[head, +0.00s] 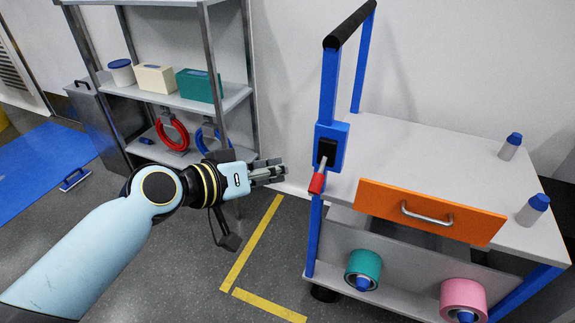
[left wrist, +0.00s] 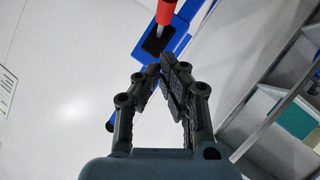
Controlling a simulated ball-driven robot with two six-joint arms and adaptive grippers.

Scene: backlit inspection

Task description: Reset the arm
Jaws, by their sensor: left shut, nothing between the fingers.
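My left arm reaches in from the left in the head view, and my left gripper (head: 270,171) is shut and empty. It is in the air between the grey shelf and the cart, left of the cart's red-handled lever (head: 319,178). In the left wrist view the fingers of the left gripper (left wrist: 165,65) meet at their tips with nothing between them. The red lever handle (left wrist: 166,11) and its black-and-blue mount (left wrist: 155,42) show beyond the fingertips, apart from them. My right gripper is in neither view.
The white cart (head: 430,160) has an orange drawer (head: 430,212), a teal roll (head: 363,268) and a pink roll (head: 463,298). The grey shelf (head: 160,97) holds a cream box (head: 154,78) and a green box (head: 198,86). Yellow floor tape (head: 252,242) marks open floor between them.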

